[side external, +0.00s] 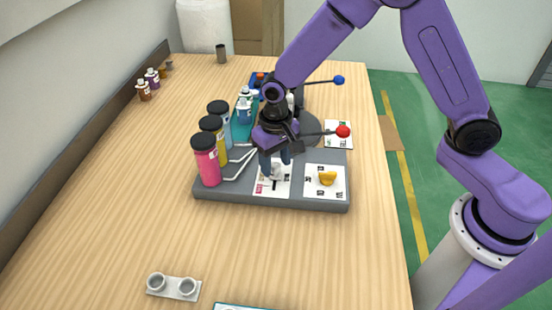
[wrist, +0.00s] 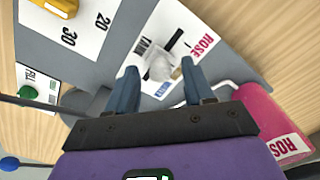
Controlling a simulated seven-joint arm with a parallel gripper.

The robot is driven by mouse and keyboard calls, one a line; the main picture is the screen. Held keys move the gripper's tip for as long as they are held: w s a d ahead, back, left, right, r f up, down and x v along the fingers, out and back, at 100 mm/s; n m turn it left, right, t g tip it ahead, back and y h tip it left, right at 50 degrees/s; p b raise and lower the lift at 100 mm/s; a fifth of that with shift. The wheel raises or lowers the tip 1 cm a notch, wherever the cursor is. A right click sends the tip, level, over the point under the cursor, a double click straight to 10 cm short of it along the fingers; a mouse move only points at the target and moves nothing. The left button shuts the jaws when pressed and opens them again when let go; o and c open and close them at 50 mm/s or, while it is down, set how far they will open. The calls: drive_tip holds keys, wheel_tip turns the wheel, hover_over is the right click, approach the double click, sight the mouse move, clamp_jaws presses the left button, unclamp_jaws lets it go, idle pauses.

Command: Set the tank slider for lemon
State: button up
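The tank card (wrist: 183,22) lies on the grey base, with a pink ROSE label (wrist: 199,47) at one edge, a blue label at the near end and a black slot. A white slider knob (wrist: 160,67) stands on it. No lemon label is readable; part of the card is hidden by the knob and fingers. My gripper (wrist: 161,90) is open and empty, pointing down over the card, its fingers towards either side of the knob. I cannot tell whether they touch it. In the side view, my gripper (side external: 276,163) partly covers the knob (side external: 277,170).
A yellow knob (side external: 327,178) sits on the numbered card to the right. Pink (side external: 206,163), yellow (side external: 220,150) and pale blue (side external: 225,122) bottles stand close on the left. Levers with red (side external: 343,131) and blue (side external: 339,80) balls stick out behind. The front table is mostly clear.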

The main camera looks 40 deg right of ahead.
sight(276, 165)
wheel_tip(276, 165, up, 17)
drive_tip(key=shift+r, duration=0.2)
idle(0.6)
drive_tip(key=s+d+f+n, duration=0.2)
drive_tip(key=s+d+n, duration=0.4)
drive_tip(key=s, duration=0.7)
drive_tip(key=s+d+f+n, duration=0.2)
drive_tip(key=s+d+n, duration=0.4)
drive_tip(key=s, duration=0.7)
drive_tip(key=shift+d+n, duration=0.3)
drive_tip(key=shift+d, duration=0.6)
idle(0.9)
